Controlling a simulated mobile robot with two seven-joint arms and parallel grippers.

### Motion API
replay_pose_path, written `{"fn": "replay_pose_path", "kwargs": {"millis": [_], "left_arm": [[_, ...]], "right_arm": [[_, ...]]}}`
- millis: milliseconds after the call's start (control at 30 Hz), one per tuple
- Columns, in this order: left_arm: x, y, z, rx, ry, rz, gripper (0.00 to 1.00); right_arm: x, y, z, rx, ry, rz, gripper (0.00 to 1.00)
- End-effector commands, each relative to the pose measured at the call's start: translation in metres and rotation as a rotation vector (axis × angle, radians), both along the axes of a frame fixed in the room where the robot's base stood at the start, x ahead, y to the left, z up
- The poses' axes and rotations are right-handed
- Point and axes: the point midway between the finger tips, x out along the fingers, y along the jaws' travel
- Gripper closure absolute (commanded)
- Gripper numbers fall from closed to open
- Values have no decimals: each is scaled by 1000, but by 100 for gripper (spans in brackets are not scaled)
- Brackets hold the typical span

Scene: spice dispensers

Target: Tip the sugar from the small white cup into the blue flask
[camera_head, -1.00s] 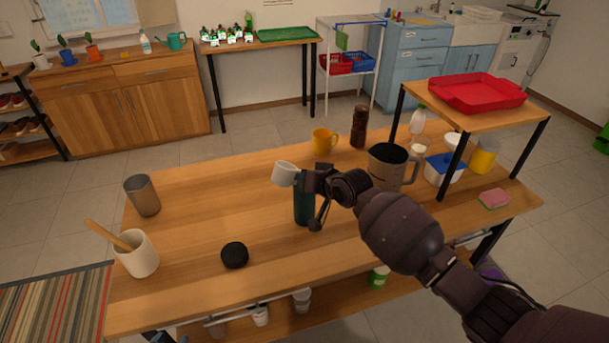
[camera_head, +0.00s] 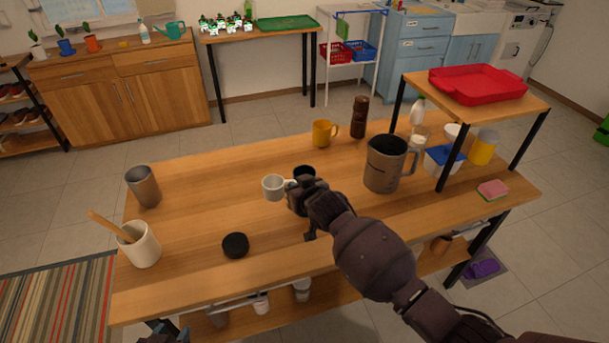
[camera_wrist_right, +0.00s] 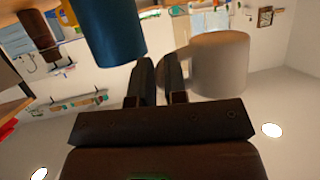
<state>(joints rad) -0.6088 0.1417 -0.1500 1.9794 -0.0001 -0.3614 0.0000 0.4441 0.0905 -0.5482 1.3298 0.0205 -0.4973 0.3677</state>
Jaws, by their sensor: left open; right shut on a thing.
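The small white cup (camera_head: 273,188) is near the middle of the table in the head view, held above it and roughly upright. My right gripper (camera_head: 301,196) is shut on its handle side; the wrist view shows the fingers (camera_wrist_right: 160,83) against the white cup (camera_wrist_right: 218,64). The blue flask (camera_head: 304,172) stands just right of the cup, its dark open top showing and its body mostly hidden by my gripper. It also shows in the wrist view (camera_wrist_right: 108,32). Sugar cannot be seen. My left gripper (camera_head: 166,332) is open at the bottom edge, partly cut off.
A black round lid-like piece (camera_head: 235,245) lies in front. A utensil crock (camera_head: 140,244) and grey tumbler (camera_head: 144,187) stand left. A yellow mug (camera_head: 323,133), brown grinder (camera_head: 359,117) and large grey jug (camera_head: 384,164) stand behind and right. The left-middle table is clear.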

Motion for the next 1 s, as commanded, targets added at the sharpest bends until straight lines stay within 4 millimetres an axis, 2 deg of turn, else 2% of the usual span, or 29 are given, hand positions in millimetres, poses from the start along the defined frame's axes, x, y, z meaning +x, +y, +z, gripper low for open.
{"fn": "replay_pose_path", "kwargs": {"millis": [267, 567, 800, 1000], "left_arm": [[2, -1, -1, 0, -4, -2, 57], [2, -1, 26, 0, 1, -1, 57], [1, -1, 30, 0, 1, -1, 57], [1, 0, 29, 0, 2, -1, 57]], "right_arm": [[-2, 3, -3, -29, -30, -1, 100], [-3, 3, 23, -30, -30, -1, 100], [-3, 3, 42, -29, -31, -1, 100], [-3, 3, 44, -30, -30, -1, 100]]}}
